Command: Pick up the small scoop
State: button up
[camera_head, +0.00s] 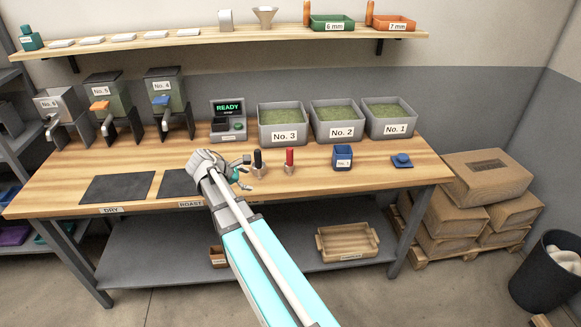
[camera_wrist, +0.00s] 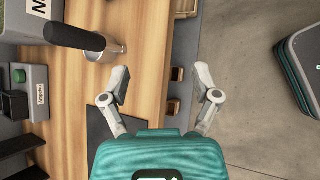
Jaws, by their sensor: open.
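Two scoops stand upright on the wooden bench. One has a black handle (camera_head: 258,158) and a metal cup, and the other has a red handle (camera_head: 289,157). I cannot tell surely which is the small one. My gripper (camera_head: 249,172) is open and empty, close to the black-handled scoop in the head view. In the wrist view the black-handled scoop (camera_wrist: 80,36) lies beyond the left finger of my gripper (camera_wrist: 161,82), not between the fingers. The red-handled scoop cannot be made out there.
Bins No. 3 (camera_head: 283,123), No. 2 (camera_head: 338,121) and No. 1 (camera_head: 390,118) stand behind the scoops. A blue container (camera_head: 342,158) and a blue item (camera_head: 402,160) are to the right. A READY device (camera_head: 228,120) stands behind my gripper. Dark mats (camera_head: 117,188) lie left.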

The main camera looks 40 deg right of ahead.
aim_at(290, 152)
jog(key=w+d+r+n+h, duration=0.4)
jog(key=d+n, duration=0.1)
jog(key=d, duration=0.3)
jog(key=shift+w+d+r+n+g+b, duration=0.2)
jog(key=shift+w+r+n+g+b, duration=0.1)
jog(key=shift+b, duration=0.15)
jog(key=b+x, duration=0.3)
jog(key=x, duration=0.5)
jog(key=shift+d, duration=0.25)
jog(key=shift+s+f, duration=0.1)
jog(key=shift+f, duration=0.05)
jog(key=shift+b+x, duration=1.05)
jog(key=shift+x, duration=1.6)
